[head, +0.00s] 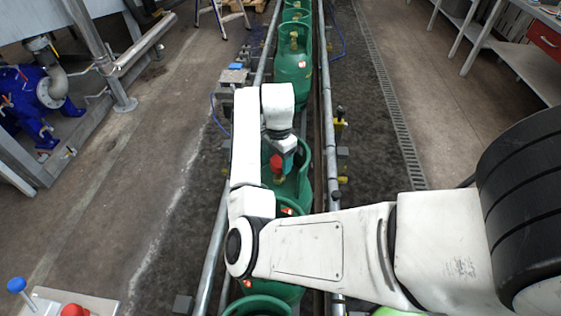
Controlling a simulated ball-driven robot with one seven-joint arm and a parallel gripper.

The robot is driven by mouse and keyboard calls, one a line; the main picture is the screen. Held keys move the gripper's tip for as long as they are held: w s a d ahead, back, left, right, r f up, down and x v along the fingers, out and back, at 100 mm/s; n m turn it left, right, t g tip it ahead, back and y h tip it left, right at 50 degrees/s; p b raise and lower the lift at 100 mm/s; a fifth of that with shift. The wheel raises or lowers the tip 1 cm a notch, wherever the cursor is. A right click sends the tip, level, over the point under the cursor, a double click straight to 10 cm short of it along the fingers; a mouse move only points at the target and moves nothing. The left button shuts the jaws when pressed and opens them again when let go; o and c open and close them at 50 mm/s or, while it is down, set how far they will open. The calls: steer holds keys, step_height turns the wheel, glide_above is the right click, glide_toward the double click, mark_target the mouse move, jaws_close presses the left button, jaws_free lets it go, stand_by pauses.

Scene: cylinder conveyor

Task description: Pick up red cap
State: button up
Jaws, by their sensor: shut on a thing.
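The red cap (276,164) shows low at the end of my arm, over the top of a green gas cylinder (298,187) on the conveyor. My gripper (280,168) points down at the cylinder's collar and is shut on the red cap. The fingers are small and partly hidden by my wrist. I cannot tell whether the cap still touches the cylinder's valve. My arm covers part of this cylinder and the one nearer to me.
More green cylinders (294,62) stand in a row along the conveyor, between metal rails (328,95). Blue pumps (30,100) stand at left. A workbench (530,62) is at right. A panel with blue and red knobs (74,311) is at lower left. Floor on both sides is mostly clear.

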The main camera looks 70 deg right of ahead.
steer(key=c, duration=0.4)
steer(key=shift+r, duration=0.1)
steer(key=shift+c, duration=0.2)
